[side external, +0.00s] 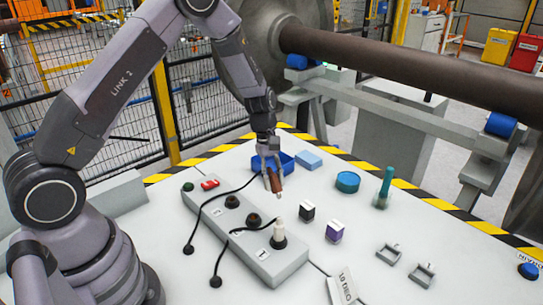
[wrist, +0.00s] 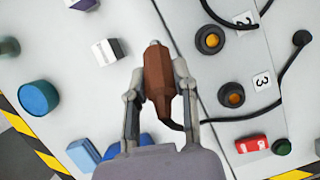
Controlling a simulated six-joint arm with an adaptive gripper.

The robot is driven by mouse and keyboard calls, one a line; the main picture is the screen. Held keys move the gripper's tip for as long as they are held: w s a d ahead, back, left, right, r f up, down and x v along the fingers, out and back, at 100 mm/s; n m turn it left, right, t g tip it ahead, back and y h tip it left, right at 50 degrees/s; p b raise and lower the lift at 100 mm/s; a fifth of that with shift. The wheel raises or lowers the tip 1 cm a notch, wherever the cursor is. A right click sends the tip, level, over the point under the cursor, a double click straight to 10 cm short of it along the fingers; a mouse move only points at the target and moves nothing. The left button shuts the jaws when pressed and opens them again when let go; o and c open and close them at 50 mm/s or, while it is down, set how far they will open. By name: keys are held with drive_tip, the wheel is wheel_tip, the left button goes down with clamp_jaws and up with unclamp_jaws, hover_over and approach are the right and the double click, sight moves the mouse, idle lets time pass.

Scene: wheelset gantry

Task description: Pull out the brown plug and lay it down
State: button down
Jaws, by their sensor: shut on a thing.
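The brown plug (side external: 275,183) is out of the sockets, between the fingers of my gripper (side external: 271,178). In the wrist view my gripper (wrist: 157,88) is shut around the brown plug (wrist: 158,78), with a finger on each side. Its pale tip points away from my palm, and its black cord runs right across the socket strip. The plug seems to be above the table beside the strip; its height is hard to tell. The grey socket strip (side external: 244,243) shows two empty dark sockets (wrist: 210,40) (wrist: 232,95) and a white plug (side external: 279,230) standing in its near end.
A blue tray (side external: 285,158) and a light blue block (side external: 308,160) lie behind my gripper. A teal disc (side external: 347,181), a green upright piece (side external: 385,184), a black-and-white cube (side external: 307,210) and a purple-and-white cube (side external: 334,231) stand to the right. Bare table lies between them.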

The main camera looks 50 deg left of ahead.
drive_tip(key=w+a+f+n+t+h, duration=0.1)
drive_tip(key=w+a+f+n+t, duration=0.1)
drive_tip(key=n, duration=0.1)
drive_tip(key=w+a+f+n+t+h, duration=0.1)
drive_tip(key=w+a+n+t, duration=0.1)
drive_tip(key=n, duration=0.2)
drive_tip(key=w+a+f+n+t+h, duration=0.1)
drive_tip(key=w+a+f+n+t, duration=0.1)
drive_tip(key=w+n+t, duration=0.1)
drive_tip(key=shift+a+f+n, duration=0.2)
drive_tip(key=shift+f+n, duration=0.15)
drive_tip(key=shift+n, duration=0.15)
drive_tip(key=shift+w+a+f+n+t, duration=0.1)
drive_tip(key=shift+w+a+n+t, duration=0.2)
drive_tip(key=shift+a, duration=0.05)
drive_tip(key=shift+f, duration=0.1)
drive_tip(key=shift+f, duration=2.9)
